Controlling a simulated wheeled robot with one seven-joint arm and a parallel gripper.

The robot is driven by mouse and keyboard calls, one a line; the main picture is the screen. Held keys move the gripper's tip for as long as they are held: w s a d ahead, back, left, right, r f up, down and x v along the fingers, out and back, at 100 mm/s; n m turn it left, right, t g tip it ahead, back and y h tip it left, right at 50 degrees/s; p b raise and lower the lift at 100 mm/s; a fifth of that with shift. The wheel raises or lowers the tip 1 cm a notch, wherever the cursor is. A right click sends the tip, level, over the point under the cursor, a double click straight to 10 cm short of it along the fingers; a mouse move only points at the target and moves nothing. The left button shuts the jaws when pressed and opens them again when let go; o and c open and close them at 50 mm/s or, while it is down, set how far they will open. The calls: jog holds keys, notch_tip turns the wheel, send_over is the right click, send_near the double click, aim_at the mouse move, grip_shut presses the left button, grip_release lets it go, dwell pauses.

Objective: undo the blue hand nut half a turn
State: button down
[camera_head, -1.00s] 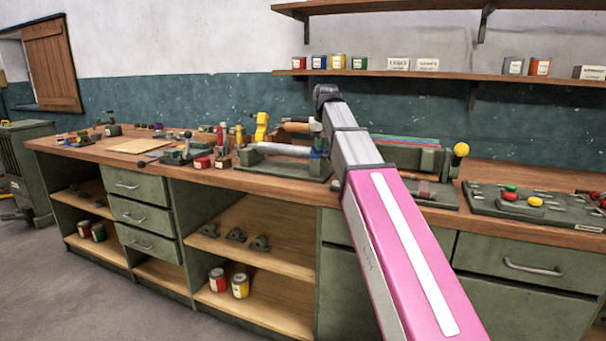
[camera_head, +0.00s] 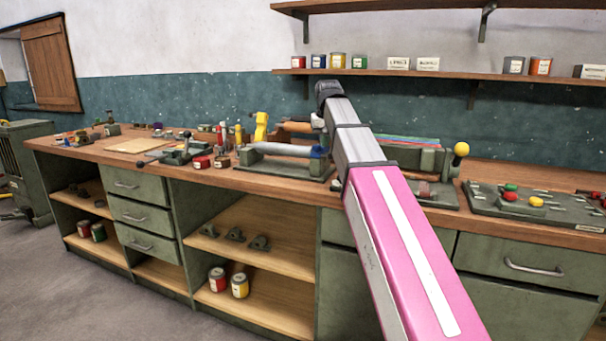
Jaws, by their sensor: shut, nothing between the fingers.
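The blue hand nut (camera_head: 318,152) sits at the right end of a pale horizontal rod (camera_head: 278,149) on a dark green fixture (camera_head: 285,168) on the bench. My arm reaches over the bench just right of the nut and hides what lies behind it. My gripper (camera_head: 317,124) shows only as a small grey piece beside the arm's far end, above the nut and apart from it in the picture. It is shut and holds nothing. Its fingertips are too small to make out clearly.
A yellow upright part (camera_head: 261,126) stands behind the rod. A green machine with a yellow knob (camera_head: 461,149) and a button panel (camera_head: 530,203) are to the right. A shelf (camera_head: 430,73) hangs above.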

aim_at(316, 148)
jog(key=r, duration=0.4)
jog(key=shift+a+r, duration=0.2)
jog(key=shift+a, duration=0.1)
notch_tip(316, 148, down, 6)
jog(key=a, duration=0.2)
dwell(1.0)
